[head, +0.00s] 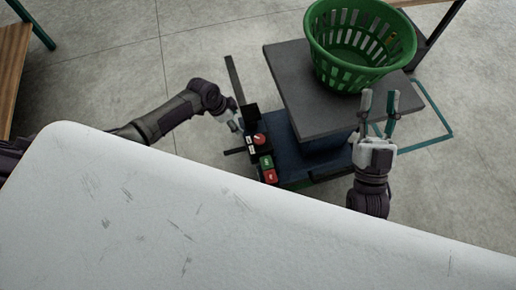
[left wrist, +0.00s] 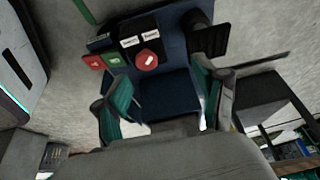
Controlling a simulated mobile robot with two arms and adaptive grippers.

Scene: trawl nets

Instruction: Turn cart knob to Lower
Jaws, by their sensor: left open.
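The cart knob is a round red dial with a pale mark, on the dark control box of the cart (head: 300,85). The knob (head: 259,139) is near the box's upper end in the head view, and it also shows in the left wrist view (left wrist: 145,62). Two small white labels sit beside it; their words are too small to read, and I cannot tell which one it points to. My left gripper (head: 236,123) is just left of the box. In the left wrist view its fingers (left wrist: 163,90) are apart and empty, with the knob beyond them.
A green button (head: 266,162) and a red button (head: 270,176) sit below the knob on the box. A green basket (head: 360,42) stands on the cart's grey platform. A white surface (head: 150,215) fills the front.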

